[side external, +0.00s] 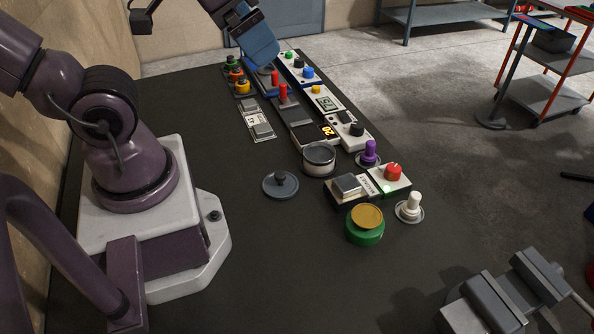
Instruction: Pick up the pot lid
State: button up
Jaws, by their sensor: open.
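The pot lid (280,188) is a dark grey disc with a round knob on top. It lies on the black table, left of and nearer than the small grey pot (319,162). The pot has no lid on it. My gripper (262,52) is at the top of the side view, over the far end of the table, well away from the lid. It is open. Its blue end hides part of the panels behind, and the gap between its fingers is hard to see.
Long panels with coloured buttons (309,75) stand at the far right of the table. Nearer are a red button box (392,176), purple knob (369,153), white knob (410,207) and green-and-gold round button (366,222). A grey vise (510,295) is at lower right. The table's near middle is clear.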

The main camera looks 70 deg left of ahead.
jog(key=m+g, duration=0.6)
jog(key=m, duration=1.4)
send_over(280, 176)
notch_tip(280, 176, down, 22)
notch_tip(280, 176, down, 9)
jog(key=shift+w+a+f, duration=0.1)
jog(key=shift+a+f, duration=0.05)
jog(key=shift+f, duration=1.85)
